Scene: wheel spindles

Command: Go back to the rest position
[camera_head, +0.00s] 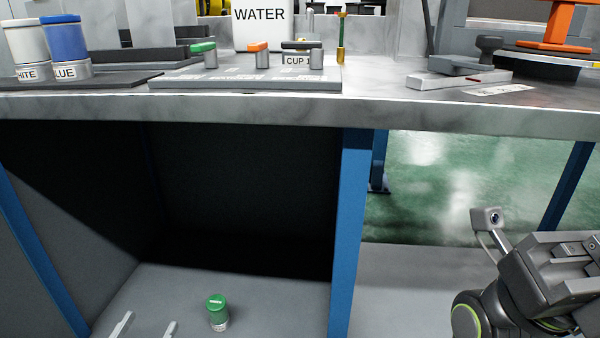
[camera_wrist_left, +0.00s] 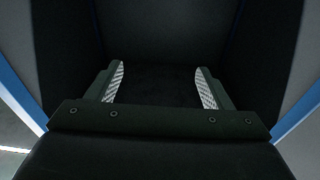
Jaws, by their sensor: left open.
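My left gripper (camera_head: 147,328) shows only by its two light fingertips at the bottom left of the head view, inside the dark bay under the table. In the left wrist view the left gripper (camera_wrist_left: 160,82) has its fingers wide apart with nothing between them. A green-capped jar (camera_head: 217,312) stands upright on the bay floor, right of the fingertips and apart from them. My right arm's dark end, with its small camera, is at the lower right of the head view. Whether its jaws are open cannot be made out.
The table edge (camera_head: 280,112) runs across above the bay. A blue post (camera_head: 350,230) bounds the bay on the right.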

